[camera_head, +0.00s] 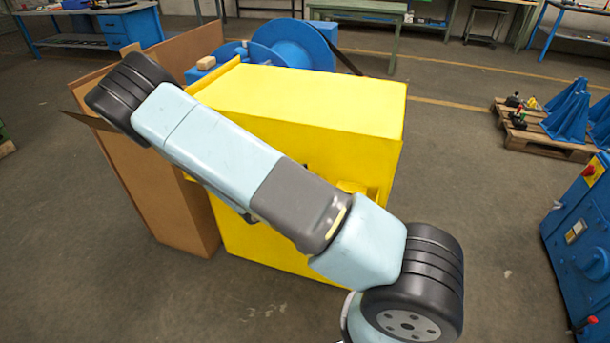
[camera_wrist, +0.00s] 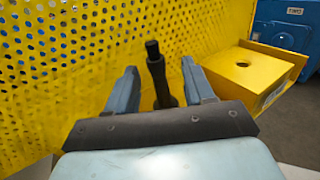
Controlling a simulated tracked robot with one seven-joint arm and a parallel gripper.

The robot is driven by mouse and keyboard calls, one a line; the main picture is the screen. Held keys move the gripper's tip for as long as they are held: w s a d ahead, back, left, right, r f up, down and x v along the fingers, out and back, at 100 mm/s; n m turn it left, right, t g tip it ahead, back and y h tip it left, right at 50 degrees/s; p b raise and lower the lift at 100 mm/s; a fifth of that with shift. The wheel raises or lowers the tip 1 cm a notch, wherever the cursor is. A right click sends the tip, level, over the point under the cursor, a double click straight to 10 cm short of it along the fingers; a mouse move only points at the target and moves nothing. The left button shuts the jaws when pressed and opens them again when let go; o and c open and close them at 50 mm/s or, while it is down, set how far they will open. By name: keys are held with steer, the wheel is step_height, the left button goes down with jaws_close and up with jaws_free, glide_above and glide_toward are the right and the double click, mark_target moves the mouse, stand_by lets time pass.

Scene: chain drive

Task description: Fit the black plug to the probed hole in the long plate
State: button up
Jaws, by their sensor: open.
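My gripper (camera_wrist: 159,67) is open in the wrist view, with its two grey-blue fingers apart. A black stepped rod (camera_wrist: 155,72) stands upright between the fingers, with a gap on both sides. I cannot tell whether it is the black plug, or what its lower end rests on. A yellow plate with many small holes (camera_wrist: 60,80) fills the left and back. A yellow block (camera_wrist: 265,66) at the right has one dark round hole in its top. I cannot tell which hole is the probed one. In the head view my arm hides the gripper and the rod.
In the head view a large yellow housing (camera_head: 300,95) stands behind my arm. A brown panel (camera_head: 165,205) is at its left and a blue drum (camera_head: 290,42) behind. A pallet (camera_head: 540,140) and blue machine (camera_head: 585,235) are at right. The floor between is clear.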

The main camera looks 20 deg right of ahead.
steer(key=v, duration=1.3)
steer(key=shift+a, duration=0.15)
steer(key=s+d+r+m+g+y, duration=0.2)
steer(key=d+r+m+g+y, duration=0.1)
steer(key=r+m, duration=0.3)
steer(key=s+d+r+m+g+y, duration=0.3)
steer(key=d+r, duration=0.1)
steer(key=r, duration=0.4)
steer(key=s+d+r+m+g+y, duration=0.2)
steer(key=d+r+m+g+y, duration=0.1)
steer(key=r+m, duration=0.3)
steer(key=s+d+r+m+t+y, duration=0.3)
steer(key=s+r+m+t+y, duration=0.4)
steer(key=s+r, duration=0.8)
steer(key=shift+s+d+r+m, duration=0.2)
steer(key=shift+r+m, duration=0.3)
steer(key=shift+r, duration=1.5)
